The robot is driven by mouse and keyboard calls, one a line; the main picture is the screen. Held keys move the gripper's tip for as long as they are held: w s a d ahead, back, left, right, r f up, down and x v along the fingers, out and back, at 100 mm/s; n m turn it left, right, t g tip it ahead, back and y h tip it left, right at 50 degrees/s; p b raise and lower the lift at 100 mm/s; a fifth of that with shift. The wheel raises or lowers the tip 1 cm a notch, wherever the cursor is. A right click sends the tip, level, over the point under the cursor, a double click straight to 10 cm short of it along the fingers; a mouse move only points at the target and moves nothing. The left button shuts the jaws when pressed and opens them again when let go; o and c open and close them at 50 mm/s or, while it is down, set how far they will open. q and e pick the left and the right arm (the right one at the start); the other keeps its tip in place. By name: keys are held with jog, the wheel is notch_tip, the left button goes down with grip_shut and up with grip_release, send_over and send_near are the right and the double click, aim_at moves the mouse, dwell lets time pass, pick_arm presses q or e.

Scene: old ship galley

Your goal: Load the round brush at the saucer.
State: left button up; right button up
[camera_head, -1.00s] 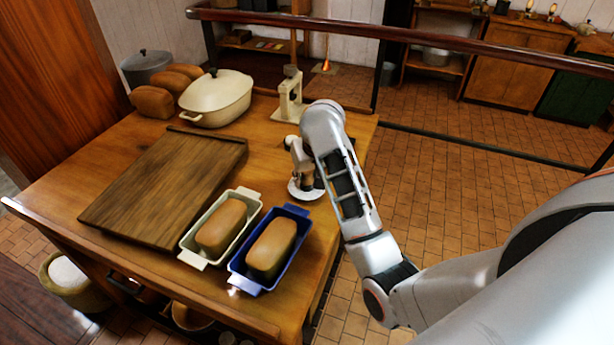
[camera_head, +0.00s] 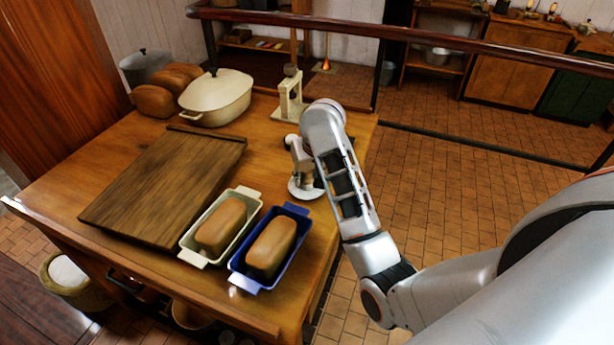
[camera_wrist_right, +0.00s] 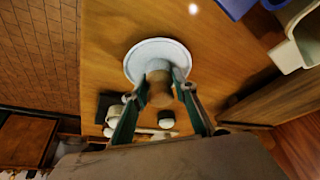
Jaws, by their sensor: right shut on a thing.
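The white saucer (camera_head: 306,189) lies on the wooden table near its right edge, beyond the blue loaf pan. It also shows in the right wrist view (camera_wrist_right: 158,50). The round brush (camera_wrist_right: 160,92), with a brown wooden body, is between the fingers of my right gripper (camera_wrist_right: 160,78), which is shut on it. The brush overlaps the saucer's lower part in that view; I cannot tell whether it touches it. My left gripper is not in view.
A blue pan (camera_head: 245,285) and a cream pan (camera_head: 190,259), each with a loaf, stand near the saucer. A cutting board (camera_head: 165,185) covers the table's middle. A lidded casserole (camera_head: 215,100), several loaves and a cream stand (camera_head: 290,105) are at the back.

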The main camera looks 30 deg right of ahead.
jog(key=shift+r, duration=3.55)
jog(key=shift+w+a, duration=0.1)
